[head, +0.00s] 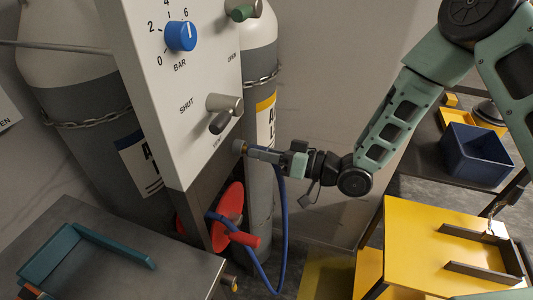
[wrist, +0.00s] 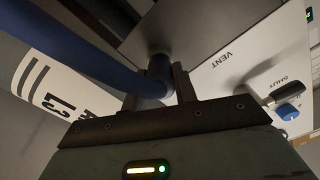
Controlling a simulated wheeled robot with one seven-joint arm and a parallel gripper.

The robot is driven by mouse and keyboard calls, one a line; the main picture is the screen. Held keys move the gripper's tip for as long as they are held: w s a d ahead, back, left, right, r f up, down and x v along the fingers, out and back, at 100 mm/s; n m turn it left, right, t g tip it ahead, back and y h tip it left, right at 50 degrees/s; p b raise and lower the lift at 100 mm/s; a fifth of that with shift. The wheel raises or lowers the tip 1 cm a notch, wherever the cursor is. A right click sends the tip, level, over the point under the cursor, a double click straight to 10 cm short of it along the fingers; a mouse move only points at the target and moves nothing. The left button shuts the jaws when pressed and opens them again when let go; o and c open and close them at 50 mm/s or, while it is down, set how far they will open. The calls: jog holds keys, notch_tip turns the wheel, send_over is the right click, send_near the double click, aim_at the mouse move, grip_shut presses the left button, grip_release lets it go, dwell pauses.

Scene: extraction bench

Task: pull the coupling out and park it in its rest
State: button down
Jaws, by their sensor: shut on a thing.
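My gripper (head: 254,151) is shut on the coupling at the end of the blue hose. It reaches in from the right to the edge of the white panel (head: 190,95). In the wrist view the coupling (wrist: 158,68) sits between the two fingers (wrist: 158,88), its far end against the panel. It appears to be in its port; the exact seating is hidden. The blue hose (head: 284,225) hangs from the coupling and loops down past a red wheel (head: 229,215). I cannot tell for certain which fixture is the rest.
Grey gas cylinders (head: 258,120) stand chained behind the panel. Valve handles (head: 222,112) and a blue knob (head: 180,36) project from it. A yellow bench (head: 410,235) with dark brackets (head: 480,272) is at lower right, a blue bin (head: 476,155) behind. A teal tray (head: 55,255) lies lower left.

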jog(key=shift+w+a, duration=0.1)
jog(key=shift+a, duration=0.2)
jog(key=c, duration=1)
grip_release()
jog(key=b+v, duration=0.2)
jog(key=v, duration=1.5)
jog(key=shift+d+b, duration=0.15)
jog(key=shift+b, duration=0.15)
